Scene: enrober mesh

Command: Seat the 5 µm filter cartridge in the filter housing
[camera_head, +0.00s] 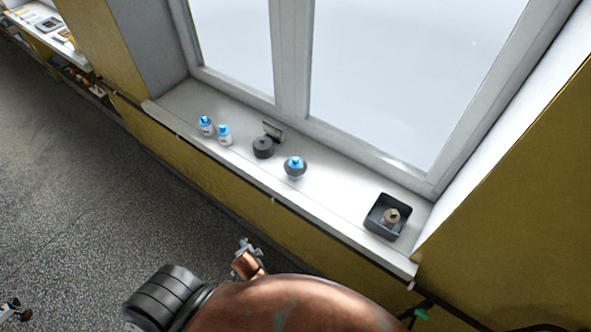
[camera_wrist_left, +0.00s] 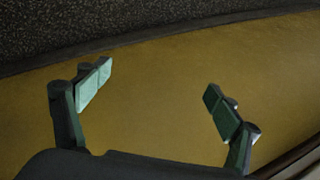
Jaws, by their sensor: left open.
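Two small white cartridges with blue tops, a left one (camera_head: 206,127) and a right one (camera_head: 225,137), stand upright side by side on the windowsill; no size label is readable. To their right, a round grey piece with a blue middle (camera_head: 295,168) stands on the sill. It looks like the filter housing, but I cannot tell whether the blue part is a cartridge inside it. My left gripper (camera_wrist_left: 158,82) is open and empty in the left wrist view, facing the yellow wall. No cartridge shows there. My right gripper cannot be made out.
A dark round piece (camera_head: 263,148) stands between cartridges and housing, with a small plate (camera_head: 272,130) behind it. A black tray (camera_head: 374,231) holding a brownish cartridge-like piece (camera_head: 391,216) sits at the sill's right end. The white sill (camera_head: 340,200) is clear between housing and tray.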

